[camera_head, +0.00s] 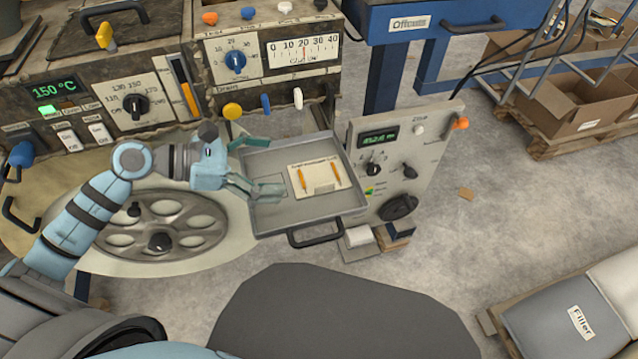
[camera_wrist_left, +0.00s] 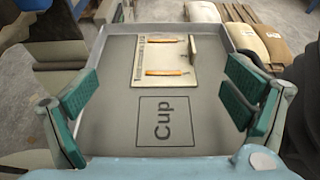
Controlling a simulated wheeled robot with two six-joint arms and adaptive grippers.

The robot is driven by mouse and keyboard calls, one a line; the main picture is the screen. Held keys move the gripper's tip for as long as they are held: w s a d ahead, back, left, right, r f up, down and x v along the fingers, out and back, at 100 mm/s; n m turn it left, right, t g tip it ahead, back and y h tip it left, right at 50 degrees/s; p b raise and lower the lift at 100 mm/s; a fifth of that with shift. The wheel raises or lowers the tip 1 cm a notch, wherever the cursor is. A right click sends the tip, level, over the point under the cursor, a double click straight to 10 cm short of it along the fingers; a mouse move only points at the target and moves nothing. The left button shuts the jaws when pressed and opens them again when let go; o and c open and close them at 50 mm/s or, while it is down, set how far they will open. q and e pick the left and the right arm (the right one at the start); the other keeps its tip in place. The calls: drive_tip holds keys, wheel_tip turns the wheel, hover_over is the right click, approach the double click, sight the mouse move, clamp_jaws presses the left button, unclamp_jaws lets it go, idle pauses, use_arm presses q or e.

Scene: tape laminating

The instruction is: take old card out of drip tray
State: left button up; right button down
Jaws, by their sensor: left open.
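The old card (camera_head: 322,172) is a cream rectangle with two orange pencil-like marks. It lies flat inside the grey drip tray (camera_head: 335,211), a little right of the tray's middle. In the left wrist view the card (camera_wrist_left: 151,61) lies beyond a marked square labelled "Cup". My left gripper (camera_head: 262,171) is over the left part of the tray, left of the card and apart from it. Its green-padded fingers (camera_wrist_left: 160,101) are spread wide with nothing between them. My right gripper does not show.
The tray has a raised rim and a dark front handle (camera_head: 315,232). A control panel with knobs (camera_head: 402,165) stands close on its right. The machine front with knobs and a dial (camera_head: 268,58) rises behind it. A round spoked wheel (camera_head: 165,222) lies to the left.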

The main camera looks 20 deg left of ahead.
sight(304, 179)
use_arm(q)
drive_tip(key=shift+x, duration=1.25)
drive_tip(key=x, duration=0.4)
drive_tip(key=shift+s+f, duration=0.1)
drive_tip(key=shift+s, duration=0.15)
drive_tip(key=shift+w+d+f, duration=0.15)
drive_tip(key=shift+w+d, duration=0.05)
drive_tip(key=shift+d, duration=0.15)
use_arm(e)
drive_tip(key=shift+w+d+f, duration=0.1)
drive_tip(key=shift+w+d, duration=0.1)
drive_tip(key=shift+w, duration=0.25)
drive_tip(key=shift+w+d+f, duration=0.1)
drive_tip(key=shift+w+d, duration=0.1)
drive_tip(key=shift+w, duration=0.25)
use_arm(q)
drive_tip(key=shift+a, duration=0.1)
drive_tip(key=c, duration=2.3)
clamp_jaws()
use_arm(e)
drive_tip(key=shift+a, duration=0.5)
